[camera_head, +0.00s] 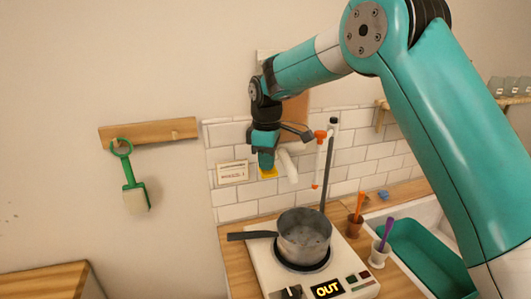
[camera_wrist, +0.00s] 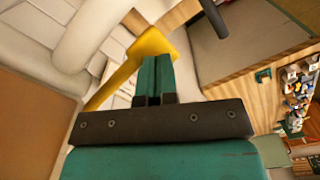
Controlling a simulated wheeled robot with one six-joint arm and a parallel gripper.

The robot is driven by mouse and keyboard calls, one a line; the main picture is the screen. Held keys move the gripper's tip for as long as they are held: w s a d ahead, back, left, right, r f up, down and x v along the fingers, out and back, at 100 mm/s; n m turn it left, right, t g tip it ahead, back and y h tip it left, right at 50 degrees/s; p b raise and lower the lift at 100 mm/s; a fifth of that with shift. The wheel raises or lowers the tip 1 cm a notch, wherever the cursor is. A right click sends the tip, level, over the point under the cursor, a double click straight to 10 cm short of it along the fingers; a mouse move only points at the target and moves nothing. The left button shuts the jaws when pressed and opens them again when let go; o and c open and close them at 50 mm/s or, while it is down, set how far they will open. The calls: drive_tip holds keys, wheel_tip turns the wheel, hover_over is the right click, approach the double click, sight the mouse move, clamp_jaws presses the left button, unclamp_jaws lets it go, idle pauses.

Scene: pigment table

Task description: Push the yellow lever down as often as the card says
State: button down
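The yellow lever (camera_head: 268,174) shows just under my gripper (camera_head: 266,162) in the head view, by the white pipe on the tiled wall. In the wrist view the lever (camera_wrist: 150,43) runs down and left behind the fingertips. My gripper (camera_wrist: 155,62) is shut, its two teal fingers side by side with nothing seen between them. The fingertips are at or very near the lever; I cannot tell whether they touch. The card (camera_head: 232,172) is on the wall left of the lever; its print is too small to read.
A grey pot (camera_head: 304,238) stands on the white hotplate (camera_head: 262,263) below, its display reading "OUT". An orange-fitted pipe (camera_head: 319,160) and a dark upright rod are right of my gripper. Cups with an orange and a purple tool stand by the sink.

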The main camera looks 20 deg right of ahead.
drive_tip(key=shift+f, duration=0.25)
drive_tip(key=shift+r, duration=0.15)
wheel_tip(320, 180, up, 8)
drive_tip(key=p, duration=0.7)
drive_tip(key=shift+r, duration=0.2)
drive_tip(key=shift+s, duration=0.1)
idle(0.6)
drive_tip(key=s+a+f+m+y+b, duration=0.1)
drive_tip(key=s+f+b, duration=0.2)
drive_tip(key=s, duration=0.8)
drive_tip(key=s+a+f+m+y+b, duration=0.1)
drive_tip(key=s+a+f+m+b, duration=0.1)
drive_tip(key=s+f+b, duration=0.2)
drive_tip(key=s+a+f+m+y+b, duration=0.1)
drive_tip(key=s+b, duration=0.7)
drive_tip(key=s, duration=1.2)
wheel_tip(320, 180, down, 2)
drive_tip(key=shift+a+f+m+y+b, duration=0.15)
drive_tip(key=shift+a+m+y+b, duration=0.2)
drive_tip(key=shift+m+y, duration=0.2)
